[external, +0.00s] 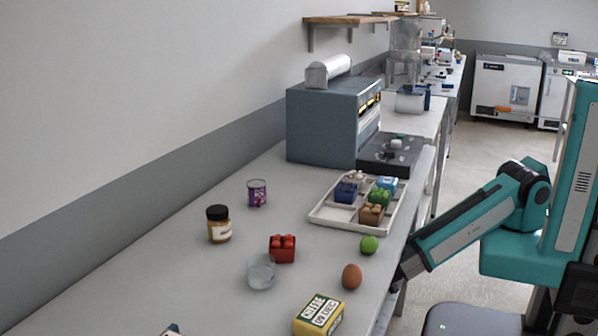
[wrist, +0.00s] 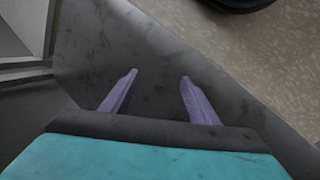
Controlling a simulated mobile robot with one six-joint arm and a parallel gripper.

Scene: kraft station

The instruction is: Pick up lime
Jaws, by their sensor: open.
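A small round green lime (external: 369,245) rests on the grey table near its right edge, just in front of the white tray. My gripper shows in the wrist view (wrist: 158,90) with its two purple fingers spread apart and nothing between them. In the external view my arm reaches down to the table's right edge, to the right of the lime and apart from it. The fingertips are hidden behind or below the table edge there. The lime is not visible in the wrist view.
A brown egg (external: 352,276) and a yellow box (external: 318,316) are in front of the lime. A white tray (external: 322,216) with several coloured blocks stands behind it. A red block (external: 282,248), glass bowl (external: 261,274), jar (external: 218,224) and purple can (external: 257,193) are to the left.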

